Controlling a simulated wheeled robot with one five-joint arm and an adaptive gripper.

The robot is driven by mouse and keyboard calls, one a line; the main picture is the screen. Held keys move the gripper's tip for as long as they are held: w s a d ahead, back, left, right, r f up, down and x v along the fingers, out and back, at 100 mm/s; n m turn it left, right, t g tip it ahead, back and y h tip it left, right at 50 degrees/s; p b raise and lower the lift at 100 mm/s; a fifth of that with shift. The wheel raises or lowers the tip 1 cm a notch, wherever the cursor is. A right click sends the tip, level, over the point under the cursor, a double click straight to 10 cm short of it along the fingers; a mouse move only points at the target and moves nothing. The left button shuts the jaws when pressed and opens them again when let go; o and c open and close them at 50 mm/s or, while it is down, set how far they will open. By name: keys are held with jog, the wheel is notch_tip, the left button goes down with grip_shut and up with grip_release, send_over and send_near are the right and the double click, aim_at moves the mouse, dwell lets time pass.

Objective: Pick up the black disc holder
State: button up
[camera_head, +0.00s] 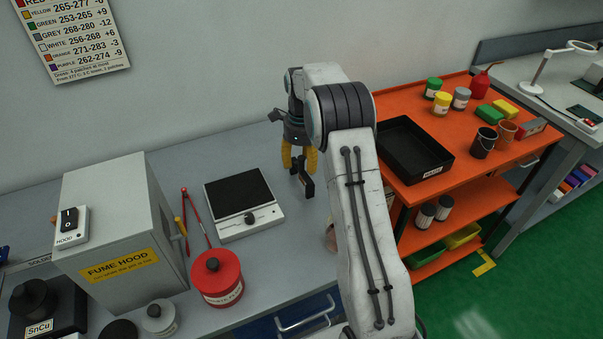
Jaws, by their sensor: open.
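My gripper (299,164), with yellow fingers, points down over the grey bench at the centre of the head view. Its fingers are apart. A small black upright piece (307,187) shows directly below and partly between the fingers. It looks like the black disc holder, though it is small and partly hidden by the fingers. I cannot tell whether the fingers touch it. My arm covers the bench to the right of it.
A hotplate (268,215) with a black top stands left of the gripper. A red lidded pot (218,277) and the fume hood (120,235) are further left. An orange cart (437,190) with a black waste tray (388,157) stands right of my arm.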

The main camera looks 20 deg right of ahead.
grip_shut()
dwell(0.3)
dwell(0.3)
